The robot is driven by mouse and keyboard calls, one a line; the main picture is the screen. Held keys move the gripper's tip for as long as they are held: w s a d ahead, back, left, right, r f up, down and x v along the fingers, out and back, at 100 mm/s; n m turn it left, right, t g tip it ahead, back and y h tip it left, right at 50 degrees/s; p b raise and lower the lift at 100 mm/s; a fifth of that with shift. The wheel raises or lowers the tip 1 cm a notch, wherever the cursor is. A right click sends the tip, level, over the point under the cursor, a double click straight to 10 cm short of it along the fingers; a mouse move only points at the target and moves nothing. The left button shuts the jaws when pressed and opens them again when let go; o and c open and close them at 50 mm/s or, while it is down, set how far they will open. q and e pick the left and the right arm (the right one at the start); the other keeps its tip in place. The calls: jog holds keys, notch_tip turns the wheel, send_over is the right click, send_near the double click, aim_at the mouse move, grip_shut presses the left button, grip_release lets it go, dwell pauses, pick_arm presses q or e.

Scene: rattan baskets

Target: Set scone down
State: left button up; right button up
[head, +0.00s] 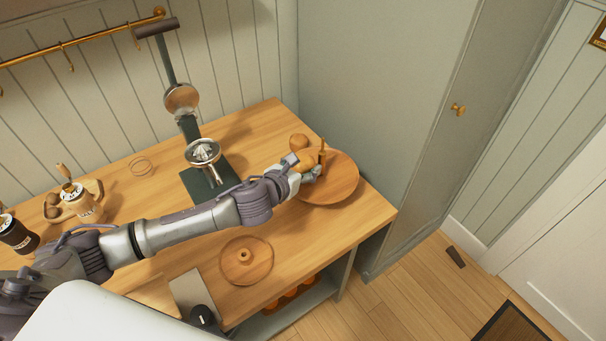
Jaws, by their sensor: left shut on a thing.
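My left gripper (309,172) reaches in over the right end of the wooden counter. It is shut on a small golden-brown scone (304,162), partly hidden by the fingers. The gripper and scone are at the left part of a round wooden board (340,188) with an upright peg (322,154). I cannot tell whether the scone touches the board. Another rounded brown piece (299,142) shows just behind the held scone. My right gripper is not in view.
A tall citrus press (203,152) stands left of the gripper. A round wooden piece with a knob (246,259) lies near the counter's front edge. Labelled jars (82,202) stand at left. A grey-green cabinet (390,110) rises close behind the board.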

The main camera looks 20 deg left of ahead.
pick_arm(q)
jog(key=shift+f, duration=1.7)
jog(key=shift+f, duration=0.1)
jog(key=o, duration=1.2)
jog(key=shift+c, duration=0.2)
jog(key=shift+s, duration=0.15)
jog(key=v, duration=1.2)
jog(key=shift+b, duration=0.45)
